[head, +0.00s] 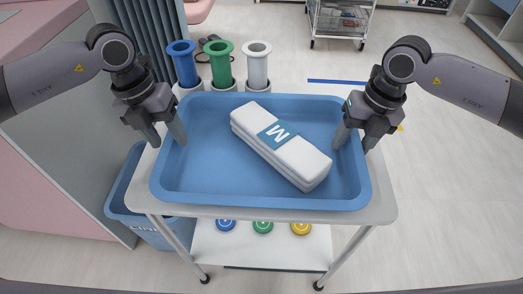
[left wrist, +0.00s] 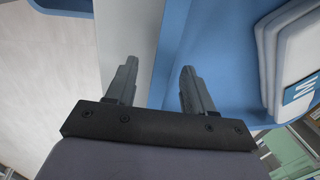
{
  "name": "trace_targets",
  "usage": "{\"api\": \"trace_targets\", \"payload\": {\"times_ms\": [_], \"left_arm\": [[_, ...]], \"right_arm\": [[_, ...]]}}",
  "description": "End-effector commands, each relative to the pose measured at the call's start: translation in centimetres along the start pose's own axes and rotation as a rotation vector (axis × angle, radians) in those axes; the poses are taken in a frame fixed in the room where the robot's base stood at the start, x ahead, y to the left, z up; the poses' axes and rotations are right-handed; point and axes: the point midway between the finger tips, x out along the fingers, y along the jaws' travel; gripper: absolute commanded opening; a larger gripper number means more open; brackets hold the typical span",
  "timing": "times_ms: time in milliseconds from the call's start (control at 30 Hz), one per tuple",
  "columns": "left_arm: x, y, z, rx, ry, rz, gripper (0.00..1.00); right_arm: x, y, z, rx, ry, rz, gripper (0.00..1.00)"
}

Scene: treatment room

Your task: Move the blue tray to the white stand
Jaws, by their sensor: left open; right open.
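The blue tray (head: 205,180) lies on a pale stand (head: 385,205) in the head view. My left gripper (head: 167,140) is open at the tray's left rim, one finger outside and one inside. In the left wrist view the rim of the tray (left wrist: 172,45) passes between the fingers (left wrist: 158,82). My right gripper (head: 352,145) is open at the tray's right rim, one finger on each side. Contact with the rim cannot be told.
Blue (head: 184,65), green (head: 221,65) and white (head: 257,68) cylinders stand behind the tray. A blue bin (head: 125,190) is at the left below. A lower shelf (head: 263,248) holds coloured discs. A wire cart (head: 340,20) stands at the back; the floor on the right is clear.

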Motion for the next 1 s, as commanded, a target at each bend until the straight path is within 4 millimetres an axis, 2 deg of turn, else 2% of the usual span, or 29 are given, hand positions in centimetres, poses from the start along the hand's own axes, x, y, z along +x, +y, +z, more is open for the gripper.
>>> {"api": "trace_targets", "payload": {"times_ms": [300, 500, 633, 733, 1000], "left_arm": [[-6.9, 0.0, 0.1, 0.000, -0.004, -0.002, 0.53], [-9.6, 0.0, 0.0, 0.000, -0.001, -0.001, 0.53], [-10.3, 0.0, 0.0, 0.000, -0.001, -0.001, 0.53], [-10.4, 0.0, 0.0, 0.000, 0.000, -0.001, 0.53], [-10.3, 0.0, 0.0, 0.000, 0.000, -0.001, 0.53]], "right_arm": [[0.0, 0.0, 0.0, 0.000, 0.000, 0.000, 0.53], [0.0, 0.0, 0.0, 0.000, 0.000, 0.000, 0.53], [-0.3, 0.0, 0.0, 0.000, -0.001, 0.000, 0.53], [-1.4, 0.0, 0.1, 0.000, -0.003, 0.002, 0.53], [-7.0, 0.0, 0.1, 0.000, -0.005, 0.002, 0.53]]}}
